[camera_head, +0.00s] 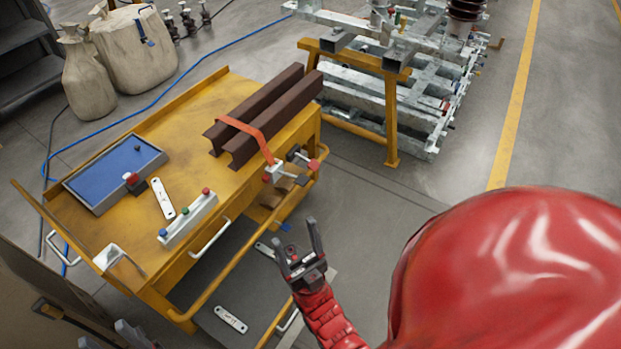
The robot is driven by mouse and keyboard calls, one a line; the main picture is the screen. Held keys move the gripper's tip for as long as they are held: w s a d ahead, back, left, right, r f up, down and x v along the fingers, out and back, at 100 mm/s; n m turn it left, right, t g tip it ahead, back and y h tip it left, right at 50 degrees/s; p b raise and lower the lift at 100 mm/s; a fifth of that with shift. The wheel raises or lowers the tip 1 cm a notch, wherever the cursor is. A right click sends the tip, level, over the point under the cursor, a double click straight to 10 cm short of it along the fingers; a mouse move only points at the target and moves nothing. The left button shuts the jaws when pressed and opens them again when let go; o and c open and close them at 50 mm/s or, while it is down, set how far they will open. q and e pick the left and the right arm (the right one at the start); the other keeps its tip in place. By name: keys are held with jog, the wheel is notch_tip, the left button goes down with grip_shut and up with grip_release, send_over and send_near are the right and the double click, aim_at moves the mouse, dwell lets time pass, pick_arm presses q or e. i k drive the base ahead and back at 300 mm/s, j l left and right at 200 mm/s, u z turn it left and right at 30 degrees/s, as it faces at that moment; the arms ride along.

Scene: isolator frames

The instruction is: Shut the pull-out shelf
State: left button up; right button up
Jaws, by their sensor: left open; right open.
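The pull-out shelf (254,299) sticks out from the lower side of the yellow cart (98,215), towards me. My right gripper (301,240), on the red arm, is open and empty, fingers pointing up in the picture. It overlaps the far end of the shelf's front edge in the view; I cannot tell whether it touches. My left gripper (109,337) is partly cut off at the bottom left edge, open and clear of the shelf.
On the cart lie brown steel beams (262,116) with an orange strap, a blue tray (114,172) and a button box (188,220). A galvanised frame (360,85) stands behind. Sacks (134,50) stand at the upper left. Floor right of the cart is clear.

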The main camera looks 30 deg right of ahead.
aim_at(245, 279)
jog(key=k+l+z, duration=0.1)
jog(key=k+l, duration=0.6)
jog(key=k, duration=0.2)
jog(key=j+z, duration=0.05)
